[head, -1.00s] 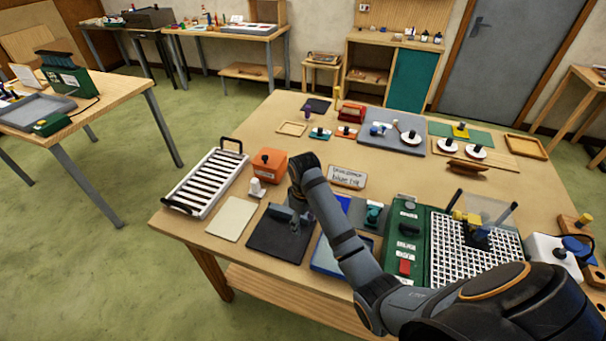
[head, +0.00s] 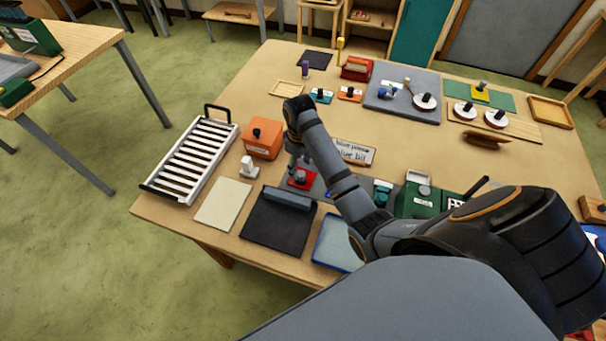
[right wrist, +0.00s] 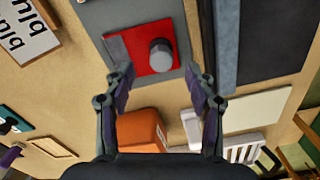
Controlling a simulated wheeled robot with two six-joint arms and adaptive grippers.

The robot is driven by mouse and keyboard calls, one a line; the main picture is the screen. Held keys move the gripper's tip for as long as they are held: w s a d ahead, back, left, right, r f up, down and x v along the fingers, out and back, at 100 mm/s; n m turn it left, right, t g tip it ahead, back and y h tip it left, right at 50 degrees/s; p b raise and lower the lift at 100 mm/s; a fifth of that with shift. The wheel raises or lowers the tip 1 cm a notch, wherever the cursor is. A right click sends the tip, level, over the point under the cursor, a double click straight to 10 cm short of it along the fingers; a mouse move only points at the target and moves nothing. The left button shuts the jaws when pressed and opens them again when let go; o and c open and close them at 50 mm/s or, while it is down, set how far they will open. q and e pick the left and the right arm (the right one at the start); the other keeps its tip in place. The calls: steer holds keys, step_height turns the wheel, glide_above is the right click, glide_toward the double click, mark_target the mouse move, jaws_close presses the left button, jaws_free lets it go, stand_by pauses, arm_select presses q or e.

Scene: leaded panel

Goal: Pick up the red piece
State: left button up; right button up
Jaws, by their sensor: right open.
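The red piece (right wrist: 146,47) is a flat red plate with a round grey knob (right wrist: 161,54) on top, lying on a grey pad (right wrist: 92,16) in the right wrist view. In the head view the red piece (head: 302,178) shows in part below my right gripper (head: 298,163). My right gripper (right wrist: 163,78) is open and empty, its two fingertips apart on either side of the knob in the picture. The gap in height between fingertips and knob is hard to tell. My left gripper is not in view.
A dark mat (head: 270,228) with a raised grey bar lies in front, and an orange box (head: 262,138) and a white slatted rack (head: 190,155) stand to the left. A small white stamp-like object (head: 248,168) is near the box.

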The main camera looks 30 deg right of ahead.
mark_target(301, 173)
step_height(301, 173, down, 2)
steer(key=shift+s+f+p, duration=0.1)
steer(key=shift+s+p, duration=0.05)
steer(key=shift+p, duration=0.8)
step_height(301, 173, down, 2)
steer(key=shift+a+f, duration=0.1)
steer(key=shift+f, duration=0.4)
steer(key=c, duration=1)
steer(key=shift+r, duration=0.1)
jaws_close()
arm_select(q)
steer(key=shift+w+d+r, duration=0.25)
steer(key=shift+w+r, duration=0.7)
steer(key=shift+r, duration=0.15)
